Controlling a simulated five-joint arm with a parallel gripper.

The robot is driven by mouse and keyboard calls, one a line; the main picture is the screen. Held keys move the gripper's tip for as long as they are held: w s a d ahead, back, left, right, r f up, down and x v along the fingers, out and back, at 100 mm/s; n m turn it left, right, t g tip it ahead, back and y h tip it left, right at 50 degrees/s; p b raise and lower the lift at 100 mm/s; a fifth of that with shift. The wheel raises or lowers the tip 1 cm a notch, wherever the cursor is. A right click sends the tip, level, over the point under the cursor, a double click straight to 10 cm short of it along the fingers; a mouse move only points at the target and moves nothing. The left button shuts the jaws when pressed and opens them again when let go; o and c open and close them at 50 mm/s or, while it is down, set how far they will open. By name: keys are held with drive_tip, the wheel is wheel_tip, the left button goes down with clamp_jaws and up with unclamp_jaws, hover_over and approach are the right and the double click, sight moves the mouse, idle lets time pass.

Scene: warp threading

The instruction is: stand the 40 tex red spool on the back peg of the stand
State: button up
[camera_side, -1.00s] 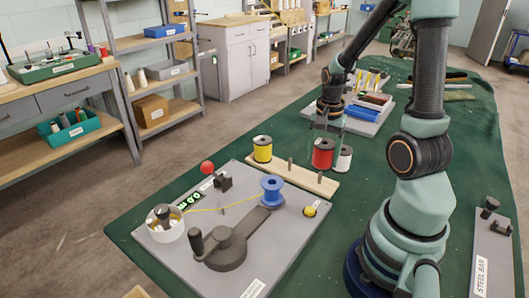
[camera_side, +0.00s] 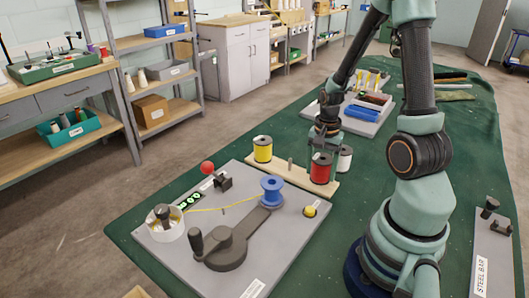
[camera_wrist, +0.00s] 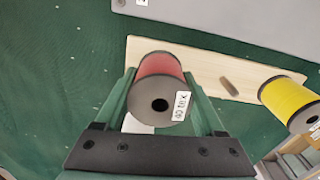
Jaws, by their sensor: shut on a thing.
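The red spool (camera_side: 320,168) is held upright between the fingers of my gripper (camera_side: 325,146). In the wrist view the red spool (camera_wrist: 158,80) shows its "40 tex" label and a dark hole in its end, with a green finger on each side. The pale wooden stand (camera_side: 284,174) carries a yellow spool (camera_side: 263,149) at its left end and a bare middle peg (camera_side: 290,164). The red spool is over the stand's right end and hides any peg there. I cannot tell whether its base touches the board.
A white spool (camera_side: 345,158) stands on the green mat just behind the red one. A grey winding plate with a blue spool (camera_side: 271,190) and crank lies in front of the stand. A tray with a blue block (camera_side: 362,113) lies farther back.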

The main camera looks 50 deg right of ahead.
drive_tip(key=shift+f, duration=0.7)
idle(0.4)
drive_tip(key=o, duration=1.4)
drive_tip(key=shift+r, duration=0.1)
wheel_tip(320, 180, up, 11)
drive_tip(key=w+a+r+n+t, duration=0.1)
drive_tip(key=a+r+n+t, duration=0.1)
drive_tip(key=a+r+n, duration=0.4)
drive_tip(key=w+a+r+n+t, duration=0.2)
drive_tip(key=a+r+n, duration=0.3)
drive_tip(key=a+n, duration=0.5)
drive_tip(key=a+t, duration=0.1)
drive_tip(key=a, duration=0.1)
drive_tip(key=shift+w+a+r+n+t, duration=0.25)
drive_tip(key=shift+a+r+n+t, duration=0.05)
drive_tip(key=shift+r+n, duration=0.1)
